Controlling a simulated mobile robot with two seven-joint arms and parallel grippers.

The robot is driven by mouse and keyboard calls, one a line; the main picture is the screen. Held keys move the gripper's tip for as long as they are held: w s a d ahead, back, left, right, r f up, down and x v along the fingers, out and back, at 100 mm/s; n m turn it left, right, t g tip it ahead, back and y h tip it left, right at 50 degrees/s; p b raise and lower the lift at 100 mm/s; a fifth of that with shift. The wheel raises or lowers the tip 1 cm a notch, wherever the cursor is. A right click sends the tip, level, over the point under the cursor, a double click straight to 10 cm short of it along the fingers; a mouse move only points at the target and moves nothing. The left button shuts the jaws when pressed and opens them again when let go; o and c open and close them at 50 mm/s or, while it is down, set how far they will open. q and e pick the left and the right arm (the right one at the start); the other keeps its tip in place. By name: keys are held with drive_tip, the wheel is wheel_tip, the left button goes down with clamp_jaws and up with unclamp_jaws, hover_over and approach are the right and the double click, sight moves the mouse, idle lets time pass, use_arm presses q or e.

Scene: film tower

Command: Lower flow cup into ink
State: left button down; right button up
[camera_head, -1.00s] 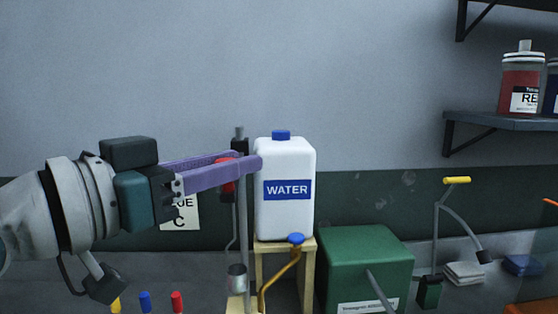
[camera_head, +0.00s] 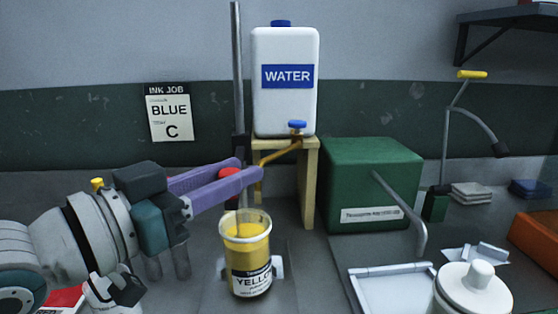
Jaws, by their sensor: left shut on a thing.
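My left gripper (camera_head: 243,168) comes in from the left with purple fingers. It is shut on a red grip (camera_head: 229,173), just above an open pot of yellow ink (camera_head: 246,257) labelled YELLOW. The pot stands on a grey surface beside a metal post. I cannot make out the flow cup's metal body below the grip. It may be hidden in the pot or behind its rim. My right gripper is not in view.
A white water container (camera_head: 285,105) with a blue tap stands on a wooden stand (camera_head: 308,185) behind the pot. A green box (camera_head: 365,165) stands to the right. A white lidded jar (camera_head: 470,292) is at front right. An ink job card (camera_head: 169,128) hangs on the wall.

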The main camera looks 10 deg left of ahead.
use_arm(q)
drive_tip(key=shift+f, duration=0.45)
drive_tip(key=c, duration=0.9)
unclamp_jaws()
drive_tip(key=o, duration=0.3)
drive_tip(key=shift+r, duration=0.2)
drive_tip(key=v, duration=1)
drive_tip(key=shift+d, duration=0.1)
